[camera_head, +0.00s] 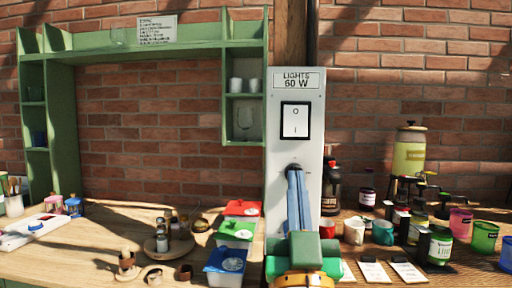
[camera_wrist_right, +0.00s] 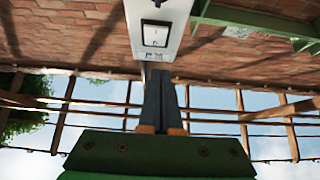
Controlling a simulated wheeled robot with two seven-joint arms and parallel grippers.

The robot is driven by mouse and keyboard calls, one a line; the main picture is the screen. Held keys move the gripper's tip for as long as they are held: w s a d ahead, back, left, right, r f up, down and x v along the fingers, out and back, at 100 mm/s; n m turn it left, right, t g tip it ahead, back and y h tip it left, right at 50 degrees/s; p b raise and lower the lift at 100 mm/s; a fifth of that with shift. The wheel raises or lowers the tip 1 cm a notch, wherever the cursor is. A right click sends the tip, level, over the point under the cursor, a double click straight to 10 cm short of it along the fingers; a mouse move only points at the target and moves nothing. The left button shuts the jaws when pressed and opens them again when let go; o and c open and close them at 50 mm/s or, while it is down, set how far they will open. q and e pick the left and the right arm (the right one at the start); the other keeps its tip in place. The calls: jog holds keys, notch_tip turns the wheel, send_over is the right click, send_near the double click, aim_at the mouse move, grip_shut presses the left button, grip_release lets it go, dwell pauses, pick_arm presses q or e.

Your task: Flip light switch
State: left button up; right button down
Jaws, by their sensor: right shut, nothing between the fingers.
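The light switch (camera_head: 295,121) is a white rocker in a black frame, marked O at the top and I at the bottom. It sits on an upright grey-white panel (camera_head: 282,182) under a "LIGHTS 60 W" label (camera_head: 296,81). I cannot tell which half is pressed in. My right gripper (camera_head: 293,168) is shut and empty, its fingertips below the switch in the head view. In the wrist view the switch (camera_wrist_right: 155,35) shows beyond the shut fingertips (camera_wrist_right: 160,72), with a gap in the picture. My left gripper is not in view.
A green shelf (camera_head: 62,120) stands left of the panel against a brick wall. Lidded boxes (camera_head: 236,231) stand left of my right arm. Mugs (camera_head: 353,230), jars (camera_head: 440,247) and a yellow-green dispenser (camera_head: 409,157) crowd the right. The space before the switch is clear.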

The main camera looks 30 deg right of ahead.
aim_at(296, 126)
jog(key=p+x, duration=0.3)
jog(key=x, duration=0.1)
jog(key=d+f+p+x, duration=0.1)
jog(key=p+x, duration=0.6)
jog(key=x, duration=0.1)
jog(key=shift+w+d+f, duration=0.2)
jog(key=shift+w+d, duration=0.15)
jog(key=shift+d, duration=0.05)
jog(key=shift+w+d+f, duration=0.1)
jog(key=shift+w+d, duration=0.1)
jog(key=shift+w, duration=0.15)
